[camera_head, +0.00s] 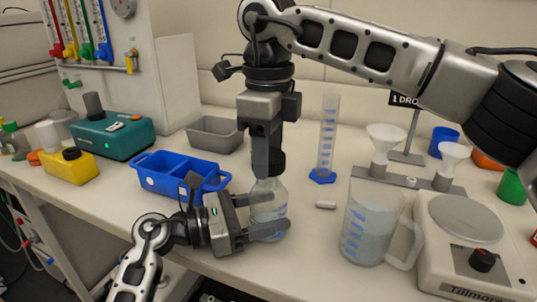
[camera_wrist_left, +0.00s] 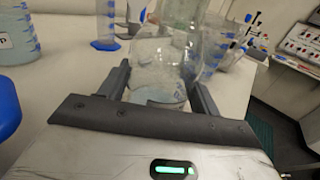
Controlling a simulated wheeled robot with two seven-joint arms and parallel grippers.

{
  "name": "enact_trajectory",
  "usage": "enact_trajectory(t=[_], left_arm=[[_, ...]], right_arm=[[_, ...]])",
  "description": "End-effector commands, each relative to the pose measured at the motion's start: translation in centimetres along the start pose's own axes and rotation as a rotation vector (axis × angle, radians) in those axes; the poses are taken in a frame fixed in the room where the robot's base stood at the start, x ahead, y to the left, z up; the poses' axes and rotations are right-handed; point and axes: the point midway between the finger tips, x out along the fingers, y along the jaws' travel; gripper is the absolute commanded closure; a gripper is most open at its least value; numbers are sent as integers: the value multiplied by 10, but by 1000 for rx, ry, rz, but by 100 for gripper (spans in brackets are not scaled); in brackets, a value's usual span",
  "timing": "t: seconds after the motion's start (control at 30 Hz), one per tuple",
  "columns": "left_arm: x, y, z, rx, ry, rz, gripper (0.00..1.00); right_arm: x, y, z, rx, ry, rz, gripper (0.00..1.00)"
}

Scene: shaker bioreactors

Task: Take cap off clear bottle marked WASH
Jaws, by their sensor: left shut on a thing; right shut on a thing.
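The clear bottle (camera_head: 264,212) stands upright near the front edge of the bench. My left gripper (camera_head: 272,216) comes in from the left, low down, and is shut around the bottle's body. The bottle also shows between the left fingers in the left wrist view (camera_wrist_left: 160,68). My right gripper (camera_head: 268,168) points straight down over the bottle's neck and is shut at its top. The cap is hidden behind the right fingers, and I cannot read any WASH marking on the bottle.
A blue divided tray (camera_head: 150,181) lies left of the bottle, with a grey bin (camera_head: 214,142) behind it. A measuring cylinder (camera_head: 327,140) stands behind right. A big jug (camera_head: 368,240) and a stirrer plate (camera_head: 466,217) stand right. A small white bar (camera_head: 326,204) lies between.

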Motion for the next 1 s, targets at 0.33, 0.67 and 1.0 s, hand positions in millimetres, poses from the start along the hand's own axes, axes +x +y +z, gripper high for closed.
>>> enact_trajectory(t=[0.33, 0.67, 1.0], left_arm=[[0, 0, 0, 0, 1, 0, 100], [0, 0, -1, 0, 1, 0, 100], [0, 0, 0, 0, 1, 0, 12]], right_arm=[[-3, 0, 0, 0, -1, 0, 80], [-39, 0, 0, 0, -1, 0, 80], [-40, 0, 0, 0, 0, 1, 80]])
